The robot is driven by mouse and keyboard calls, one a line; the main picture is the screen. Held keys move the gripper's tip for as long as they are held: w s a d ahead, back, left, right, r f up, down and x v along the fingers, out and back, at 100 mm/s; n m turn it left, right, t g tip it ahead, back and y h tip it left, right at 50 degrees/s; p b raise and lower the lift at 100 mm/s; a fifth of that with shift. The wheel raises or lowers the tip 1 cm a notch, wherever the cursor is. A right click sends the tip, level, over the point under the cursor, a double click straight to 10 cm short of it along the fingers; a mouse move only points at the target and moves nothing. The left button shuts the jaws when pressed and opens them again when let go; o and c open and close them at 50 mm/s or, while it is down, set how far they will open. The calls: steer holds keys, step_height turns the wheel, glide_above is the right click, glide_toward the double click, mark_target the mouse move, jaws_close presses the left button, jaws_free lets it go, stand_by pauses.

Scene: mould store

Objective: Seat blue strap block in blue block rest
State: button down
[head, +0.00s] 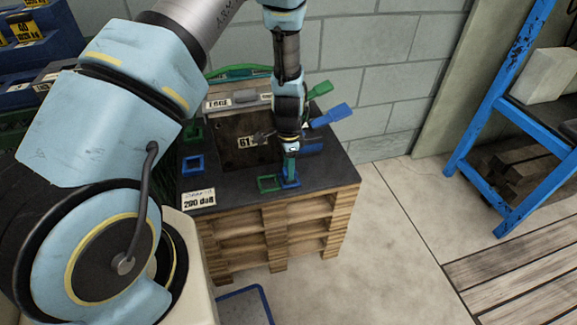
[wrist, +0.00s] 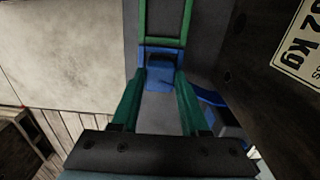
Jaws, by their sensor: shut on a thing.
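My gripper (head: 290,178) points down at the front right of the dark-topped pallet stack. Its two green fingers (wrist: 158,90) are closed on the blue strap block (wrist: 160,76), which sits between their tips in the wrist view. The blue block rest (head: 290,184) is a small square frame right under the fingertips. Its far rim (wrist: 158,50) shows just beyond the block in the wrist view. The block overlaps the rest in view; I cannot tell whether it is fully down inside it. The fingers hide much of both in the head view.
A green square rest (head: 268,184) adjoins the blue one on its left. More green and blue rests line the left edge. A dark mould (head: 235,140) with a number plate stands close behind my gripper, with blue strap handles (head: 332,115) at its right. Bare floor lies right of the pallets (head: 272,225).

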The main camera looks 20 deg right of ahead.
stand_by(0.4)
steer(key=shift+c, duration=1.7)
jaws_free()
step_height(320, 180, up, 11)
steer(key=b, duration=0.1)
steer(key=w+a+r+n, duration=0.3)
steer(key=a+r+n, duration=0.6)
steer(key=a, duration=0.5)
steer(key=s+a+r+n+p, duration=0.1)
steer(key=s+a+r+n, duration=0.2)
steer(key=a, duration=0.5)
steer(key=s+a+r+n+t+p, duration=0.1)
steer(key=s+a+r+n, duration=0.3)
steer(key=a+r+n, duration=0.2)
steer(key=shift+a+r+t, duration=0.3)
steer(key=shift+a+r, duration=0.1)
steer(key=shift+a, duration=0.55)
